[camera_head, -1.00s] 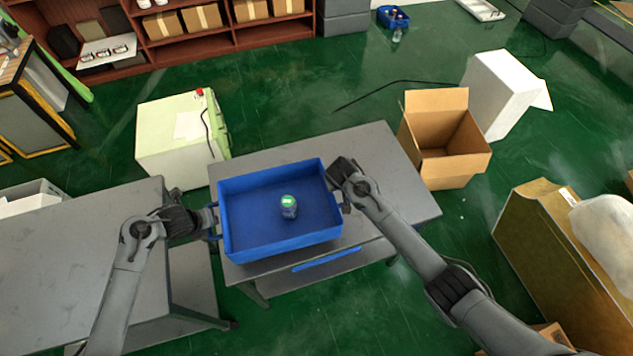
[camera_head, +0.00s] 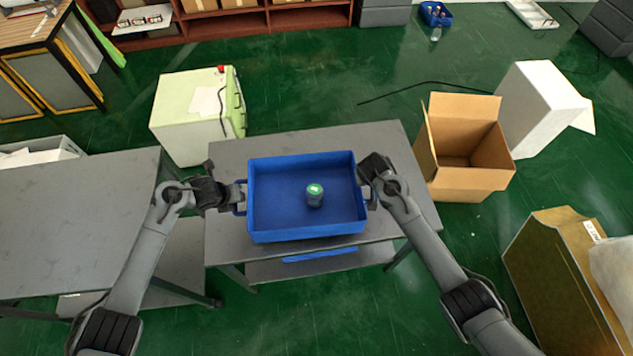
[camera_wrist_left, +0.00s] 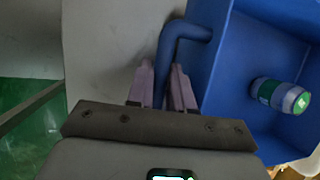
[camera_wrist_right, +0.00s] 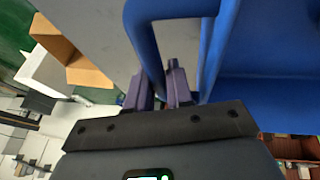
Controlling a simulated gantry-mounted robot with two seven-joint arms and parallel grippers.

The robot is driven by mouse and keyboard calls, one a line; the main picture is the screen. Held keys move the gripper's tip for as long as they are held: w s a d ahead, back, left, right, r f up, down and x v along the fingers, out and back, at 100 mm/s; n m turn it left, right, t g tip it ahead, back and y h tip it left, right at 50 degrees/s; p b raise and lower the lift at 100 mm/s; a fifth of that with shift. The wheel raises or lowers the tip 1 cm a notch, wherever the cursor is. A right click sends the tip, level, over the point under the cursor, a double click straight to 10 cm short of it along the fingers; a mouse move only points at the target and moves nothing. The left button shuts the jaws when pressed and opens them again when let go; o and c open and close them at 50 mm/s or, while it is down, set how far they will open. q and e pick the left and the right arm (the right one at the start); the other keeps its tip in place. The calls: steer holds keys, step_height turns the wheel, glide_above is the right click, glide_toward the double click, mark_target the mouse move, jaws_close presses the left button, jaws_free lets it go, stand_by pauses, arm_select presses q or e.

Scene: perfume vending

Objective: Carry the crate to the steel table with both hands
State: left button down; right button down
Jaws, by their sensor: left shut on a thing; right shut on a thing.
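The blue crate (camera_head: 263,232) is over the grey steel table (camera_head: 395,145) in the middle of the head view. I cannot tell whether its bottom touches the tabletop. A green-capped jar (camera_head: 314,194) stands inside it. My left gripper (camera_head: 238,197) is shut on the crate's left handle, which shows between the fingers in the left wrist view (camera_wrist_left: 168,85). My right gripper (camera_head: 369,192) is shut on the right handle, which shows between the fingers in the right wrist view (camera_wrist_right: 155,70). The jar also shows in the left wrist view (camera_wrist_left: 281,95).
A second grey table (camera_head: 70,215) stands at the left. A pale green cabinet (camera_head: 195,120) is behind, and an open cardboard box (camera_head: 465,160) is close to the table's right side. A blue piece (camera_head: 320,254) shows on the lower shelf under the crate.

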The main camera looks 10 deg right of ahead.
arm_select(q)
steer(key=shift+d, duration=0.1)
arm_select(e)
steer(key=shift+d+r, duration=0.1)
arm_select(q)
steer(key=shift+f, duration=0.15)
arm_select(e)
steer(key=shift+f, duration=0.25)
